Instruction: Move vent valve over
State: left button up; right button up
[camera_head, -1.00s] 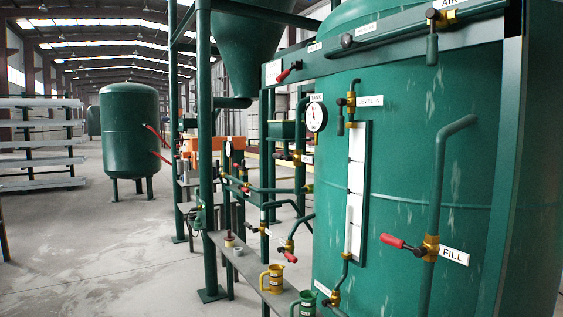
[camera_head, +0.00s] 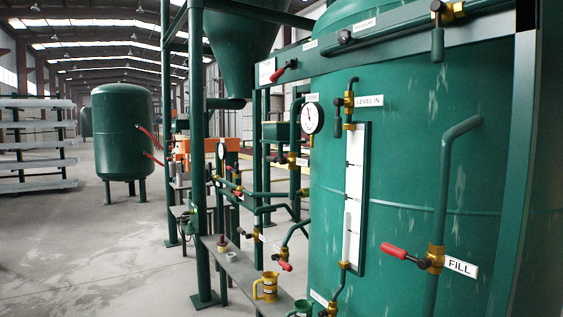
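No label that I can read says vent, so I cannot tell which valve is the vent valve. A brass valve with a red lever (camera_head: 394,250) sits on the pipe beside the FILL label (camera_head: 461,267) on the green tank (camera_head: 405,190). A brass valve with a dark lever (camera_head: 338,123) is beside the LEVEL IN label (camera_head: 369,101). A red lever (camera_head: 278,75) is at the left end of the top beam, beside a small label. A dark lever (camera_head: 437,44) hangs from a brass valve at the top right. Neither gripper is in view.
A narrow grey bench (camera_head: 237,270) with a yellow mug (camera_head: 266,287) and a green mug (camera_head: 302,309) runs left of the tank. A green post (camera_head: 198,150) and pipes stand behind it. The floor (camera_head: 110,250) at left is open.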

aim_at(269, 158)
jog(key=i+j+z, duration=0.1)
jog(key=z, duration=0.25)
jog(key=i+j+z, duration=0.1)
jog(key=z, duration=0.25)
jog(key=j+z, duration=0.1)
jog(key=z, duration=0.2)
jog(key=i+j+z, duration=0.2)
jog(key=j, duration=0.3)
jog(key=i+j+z, duration=0.2)
jog(key=j, duration=0.3)
jog(key=j+z, duration=0.2)
jog(key=j, duration=0.3)
jog(key=j+z, duration=0.25)
jog(key=j, duration=0.3)
jog(key=i, duration=0.05)
